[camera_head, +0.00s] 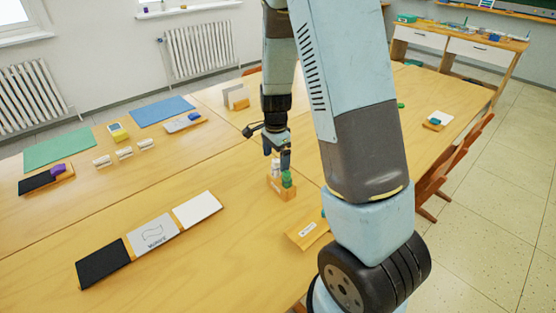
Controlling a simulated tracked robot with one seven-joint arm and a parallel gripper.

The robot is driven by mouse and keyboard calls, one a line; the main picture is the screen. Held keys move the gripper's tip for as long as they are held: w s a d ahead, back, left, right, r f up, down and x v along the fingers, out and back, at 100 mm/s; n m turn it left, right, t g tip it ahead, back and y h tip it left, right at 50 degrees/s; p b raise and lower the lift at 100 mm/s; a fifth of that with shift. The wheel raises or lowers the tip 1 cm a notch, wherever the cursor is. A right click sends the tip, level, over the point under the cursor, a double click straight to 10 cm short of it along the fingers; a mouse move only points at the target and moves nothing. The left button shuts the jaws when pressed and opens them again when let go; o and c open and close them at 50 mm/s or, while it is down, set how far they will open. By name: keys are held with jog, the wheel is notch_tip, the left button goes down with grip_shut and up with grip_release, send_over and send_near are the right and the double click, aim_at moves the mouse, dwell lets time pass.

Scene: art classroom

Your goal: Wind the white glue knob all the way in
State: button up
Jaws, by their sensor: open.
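A small wooden block (275,190) stands on the near table, just left of my arm. A white upright piece (276,169), which looks like the white glue, stands at it beside a green piece (288,180). My gripper (277,158) points down right above the white piece, with its fingers open. The fingers overlap the top of the white piece in this view. I cannot tell whether they touch it or are around it. The knob itself is too small to make out.
A row of black, grey and white cards (153,233) lies at the front left. A wooden block with a label (307,230) lies close to my arm. Several small white items (124,153) and blue and green sheets lie further back. Table between is clear.

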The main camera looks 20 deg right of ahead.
jog(key=m, duration=0.5)
jog(key=shift+m, duration=0.4)
jog(key=m, duration=0.5)
jog(key=shift+m, duration=0.3)
jog(key=c, duration=1.5)
jog(key=n, duration=0.3)
jog(key=o, duration=1.5)
